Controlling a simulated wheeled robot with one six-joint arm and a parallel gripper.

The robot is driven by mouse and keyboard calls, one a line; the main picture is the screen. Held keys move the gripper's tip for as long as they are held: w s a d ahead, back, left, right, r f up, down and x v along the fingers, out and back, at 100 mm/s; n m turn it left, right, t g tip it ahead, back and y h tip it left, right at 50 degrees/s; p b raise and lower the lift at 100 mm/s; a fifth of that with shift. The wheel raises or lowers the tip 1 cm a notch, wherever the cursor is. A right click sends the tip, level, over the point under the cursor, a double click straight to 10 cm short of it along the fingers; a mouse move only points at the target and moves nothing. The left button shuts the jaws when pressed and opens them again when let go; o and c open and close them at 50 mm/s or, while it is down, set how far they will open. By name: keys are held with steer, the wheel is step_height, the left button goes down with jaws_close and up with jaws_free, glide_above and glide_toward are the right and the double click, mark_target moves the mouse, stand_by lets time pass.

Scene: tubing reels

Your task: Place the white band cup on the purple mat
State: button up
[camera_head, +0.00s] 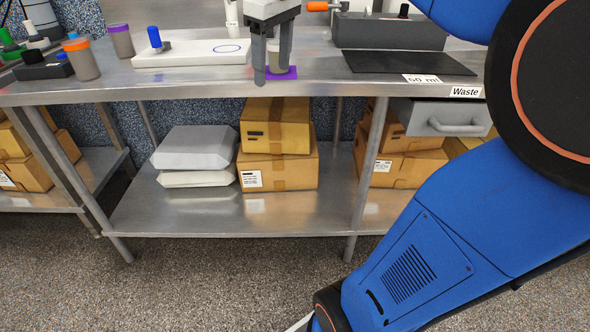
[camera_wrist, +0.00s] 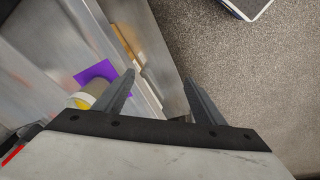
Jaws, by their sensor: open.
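A greyish cup (camera_head: 276,60), apparently the white band cup, stands on the purple mat (camera_head: 288,73) near the bench's front edge. In the wrist view the cup (camera_wrist: 94,92) shows a pale rim and yellow inside, beside the left finger and partly hidden by it. The purple mat (camera_wrist: 96,71) shows next to it, partly covered. My gripper (camera_head: 273,73) points down at the mat with its fingers apart. In the wrist view my gripper (camera_wrist: 160,79) has nothing between its fingers, and the cup is outside them.
An orange-lidded cup (camera_head: 81,58) and a purple-lidded cup (camera_head: 121,41) stand at the left. A white board (camera_head: 190,56) with a blue ring lies left of my gripper. A black mat (camera_head: 410,63) lies right, before a grey box (camera_head: 390,33).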

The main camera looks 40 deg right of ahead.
steer(key=s+a+f+m+t, duration=0.1)
steer(key=s+a+f+m, duration=0.1)
steer(key=s+f, duration=0.7)
steer(key=s+a+f+m+t, duration=0.1)
steer(key=s+a+f, duration=0.3)
steer(key=s+f, duration=0.4)
step_height(320, 180, down, 6)
steer(key=shift+s+a+f+m+t, duration=0.2)
steer(key=shift+s+a+m+t, duration=0.15)
steer(key=shift+m, duration=0.45)
steer(key=shift+d, duration=0.1)
